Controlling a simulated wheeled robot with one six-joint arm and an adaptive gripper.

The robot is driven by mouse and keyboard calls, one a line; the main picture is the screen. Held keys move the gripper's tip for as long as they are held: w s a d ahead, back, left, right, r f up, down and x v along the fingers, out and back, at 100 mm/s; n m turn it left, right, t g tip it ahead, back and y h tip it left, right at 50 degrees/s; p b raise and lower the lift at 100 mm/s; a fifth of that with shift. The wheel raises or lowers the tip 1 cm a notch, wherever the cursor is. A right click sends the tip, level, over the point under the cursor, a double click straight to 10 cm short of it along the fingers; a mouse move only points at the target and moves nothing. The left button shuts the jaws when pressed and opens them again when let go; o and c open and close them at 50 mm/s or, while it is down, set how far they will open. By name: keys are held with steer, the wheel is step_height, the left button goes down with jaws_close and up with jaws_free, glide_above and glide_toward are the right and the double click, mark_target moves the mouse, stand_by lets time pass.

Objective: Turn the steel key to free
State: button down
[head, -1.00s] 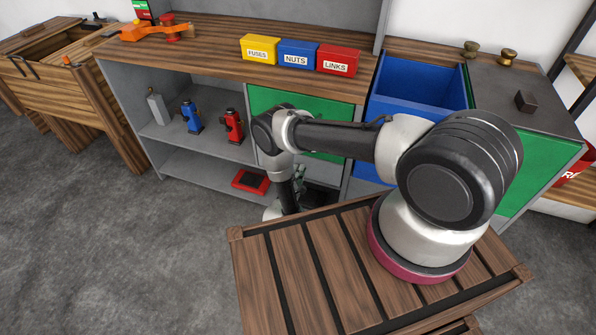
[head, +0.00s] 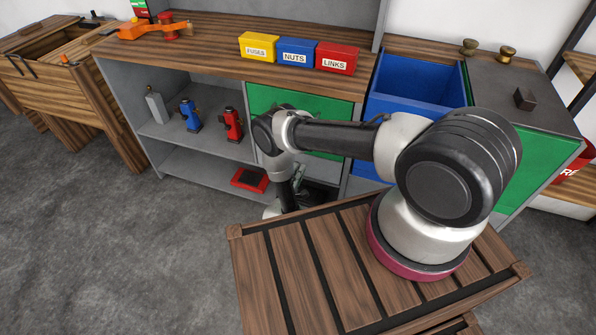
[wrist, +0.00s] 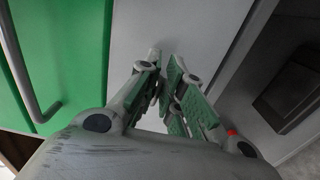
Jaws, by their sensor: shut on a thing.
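In the wrist view my gripper (wrist: 164,88) has its green-padded fingers drawn together in front of a pale grey panel. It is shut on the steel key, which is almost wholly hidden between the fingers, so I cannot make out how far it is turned. In the head view my arm reaches down in front of the cabinet's green door, and my gripper (head: 298,183) is mostly hidden behind my own arm and the slatted wooden top.
A green door with a grey bar handle (wrist: 33,90) is left of the fingers in the wrist view. A dark box (wrist: 290,92) is at right. Yellow (head: 258,46), blue (head: 297,51) and red (head: 337,58) bins stand on the counter. A red flat object (head: 249,180) lies on the low shelf.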

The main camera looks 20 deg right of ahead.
steer(key=shift+s+f, duration=0.1)
steer(key=c, duration=1.6)
jaws_free()
steer(key=shift+o, duration=0.2)
steer(key=shift+a, duration=0.1)
steer(key=v, duration=1.1)
steer(key=shift+s+a, duration=0.2)
steer(key=shift+s, duration=0.15)
